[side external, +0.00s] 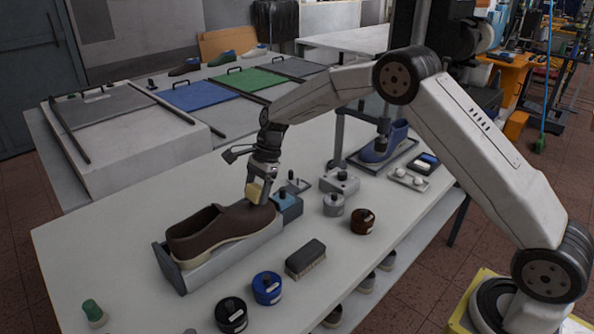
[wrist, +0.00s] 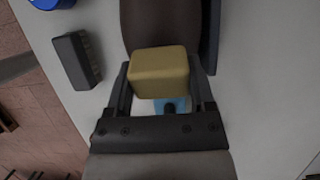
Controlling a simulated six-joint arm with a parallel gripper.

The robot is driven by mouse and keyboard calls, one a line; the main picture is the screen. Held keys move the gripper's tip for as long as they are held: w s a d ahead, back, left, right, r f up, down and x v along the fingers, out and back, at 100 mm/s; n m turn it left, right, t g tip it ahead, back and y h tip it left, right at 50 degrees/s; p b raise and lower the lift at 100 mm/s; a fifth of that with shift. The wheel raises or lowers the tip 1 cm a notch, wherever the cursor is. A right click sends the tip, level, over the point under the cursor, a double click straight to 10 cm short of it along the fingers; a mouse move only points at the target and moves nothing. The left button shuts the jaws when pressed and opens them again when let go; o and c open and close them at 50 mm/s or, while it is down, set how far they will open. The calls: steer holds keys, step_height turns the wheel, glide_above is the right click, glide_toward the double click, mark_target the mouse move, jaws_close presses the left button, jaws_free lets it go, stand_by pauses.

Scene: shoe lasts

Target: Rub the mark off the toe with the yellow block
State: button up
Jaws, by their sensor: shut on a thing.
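A brown shoe (side external: 208,232) with a pale sole lies in a grey cradle (side external: 228,257) on the table. My gripper (side external: 257,186) is shut on the yellow block (side external: 253,193) and holds it at the toe end of the shoe. In the wrist view the yellow block (wrist: 159,72) sits between the fingers, over the end of the brown shoe (wrist: 160,25). I cannot tell whether the block touches the toe. No mark shows on the toe; the block and gripper cover part of it.
A blue box (side external: 287,206) stands just beyond the toe. A dark brush (side external: 306,259), a blue tin (side external: 267,288), a black tin (side external: 231,315) and a brown jar (side external: 363,221) stand in front and right. A blue shoe (side external: 384,145) is at the back.

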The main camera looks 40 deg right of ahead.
mark_target(268, 201)
steer(key=shift+a+f, duration=0.15)
steer(key=shift+f, duration=0.3)
stand_by(0.3)
steer(key=shift+d+f, duration=0.35)
steer(key=shift+d, duration=0.6)
steer(key=shift+d+f, duration=0.3)
steer(key=shift+d, duration=0.6)
steer(key=shift+f, duration=0.1)
steer(key=shift+a, duration=0.2)
steer(key=shift+a+r, duration=0.4)
steer(key=shift+a, duration=0.45)
steer(key=shift+a+r, duration=0.4)
steer(key=shift+a, duration=0.45)
steer(key=shift+d+r, duration=0.1)
steer(key=shift+v, duration=2.9)
